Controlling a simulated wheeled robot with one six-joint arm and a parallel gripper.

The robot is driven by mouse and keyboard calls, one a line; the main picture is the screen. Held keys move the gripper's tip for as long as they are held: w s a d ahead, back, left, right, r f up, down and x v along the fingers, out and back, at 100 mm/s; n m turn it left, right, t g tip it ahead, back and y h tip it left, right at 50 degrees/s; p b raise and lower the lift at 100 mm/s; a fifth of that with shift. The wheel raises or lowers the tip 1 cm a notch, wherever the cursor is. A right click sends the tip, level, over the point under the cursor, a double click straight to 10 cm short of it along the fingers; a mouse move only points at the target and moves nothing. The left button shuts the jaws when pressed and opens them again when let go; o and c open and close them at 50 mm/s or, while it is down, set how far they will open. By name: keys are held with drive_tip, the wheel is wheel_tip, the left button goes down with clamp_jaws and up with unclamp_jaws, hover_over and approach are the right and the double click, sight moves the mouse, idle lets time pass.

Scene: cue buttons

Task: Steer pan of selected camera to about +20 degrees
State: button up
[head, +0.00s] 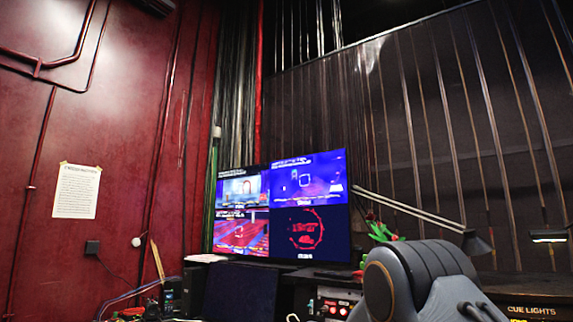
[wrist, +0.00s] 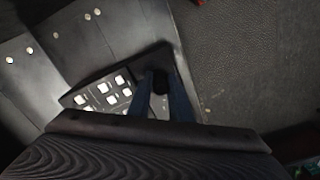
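A large monitor (head: 280,208) in the head view shows four picture panes. Three hold camera-like scenes and the lower right one shows red graphics on black. Its small text is too blurred to read, so no pan value shows. In the wrist view a dark panel (wrist: 72,101) carries several lit white buttons (wrist: 103,88). My gripper (wrist: 157,78) shows as two bluish fingers over the right part of this panel. A dark shape at the fingertips may be a knob or part of the gripper. I cannot tell whether they touch the panel.
In the head view a CUE LIGHTS panel (head: 530,311) is at the lower right, behind my grey arm. A desk lamp (head: 476,243) reaches over the desk. A box with red lit buttons (head: 335,303) sits below the monitor. A paper notice (head: 76,191) hangs left.

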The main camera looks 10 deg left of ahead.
drive_tip(key=shift+s+d, duration=0.1)
idle(0.4)
drive_tip(key=shift+s+d, duration=0.15)
drive_tip(key=shift+d, duration=0.2)
drive_tip(key=shift+c, duration=0.3)
drive_tip(key=shift+s+d+p, duration=0.15)
drive_tip(key=shift+p, duration=0.35)
drive_tip(key=shift+o, duration=0.3)
drive_tip(key=shift+w+a, duration=0.35)
drive_tip(key=shift+a, duration=0.2)
idle(5.2)
drive_tip(key=o, duration=0.5)
